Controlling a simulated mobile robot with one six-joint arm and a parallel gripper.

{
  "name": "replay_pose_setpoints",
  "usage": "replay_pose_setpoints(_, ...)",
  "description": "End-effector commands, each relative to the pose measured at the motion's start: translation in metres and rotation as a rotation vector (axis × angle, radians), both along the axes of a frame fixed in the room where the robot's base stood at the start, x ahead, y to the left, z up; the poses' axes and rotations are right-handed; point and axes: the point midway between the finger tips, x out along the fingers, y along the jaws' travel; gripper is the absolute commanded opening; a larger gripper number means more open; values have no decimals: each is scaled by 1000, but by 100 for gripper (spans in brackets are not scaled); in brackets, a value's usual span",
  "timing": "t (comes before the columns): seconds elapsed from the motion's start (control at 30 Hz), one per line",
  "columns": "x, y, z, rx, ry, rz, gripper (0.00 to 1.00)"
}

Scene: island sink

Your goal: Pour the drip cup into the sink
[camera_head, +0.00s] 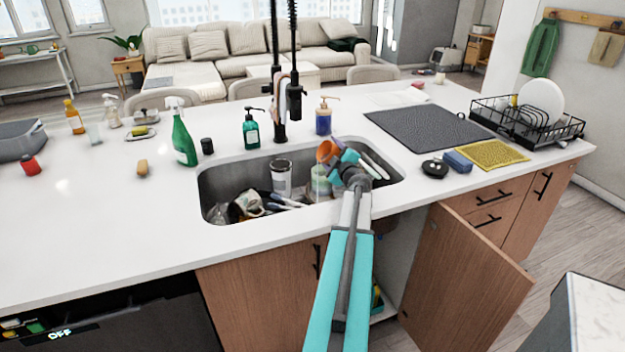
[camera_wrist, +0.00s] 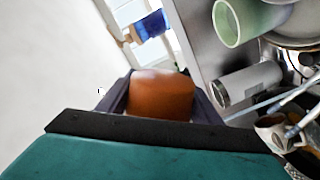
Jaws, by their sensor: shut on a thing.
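The drip cup (camera_head: 326,150) is a small orange-brown cup, held over the right part of the sink (camera_head: 225,178). It looks tilted in the head view, with its mouth towards the left; its contents cannot be made out. My gripper (camera_head: 332,153) is shut on it. In the wrist view the drip cup (camera_wrist: 160,97) sits between the two dark fingers of my gripper (camera_wrist: 160,88), and its inside is hidden. The sink's grey wall (camera_wrist: 205,45) shows to the right there.
The sink holds a metal can (camera_head: 281,177), a pale green cup (camera_head: 320,182) and several utensils. A black faucet (camera_head: 280,115) stands behind it. A green spray bottle (camera_head: 183,140) is left of the sink, a drying mat (camera_head: 428,124) right. A cabinet door (camera_head: 465,285) hangs open below.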

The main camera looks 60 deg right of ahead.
Motion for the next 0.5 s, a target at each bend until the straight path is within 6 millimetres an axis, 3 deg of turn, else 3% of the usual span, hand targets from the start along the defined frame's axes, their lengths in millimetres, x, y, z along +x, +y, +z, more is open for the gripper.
replay_pose_setpoints(0.5, 0, 0, -11, -50, 36, -1, 37)
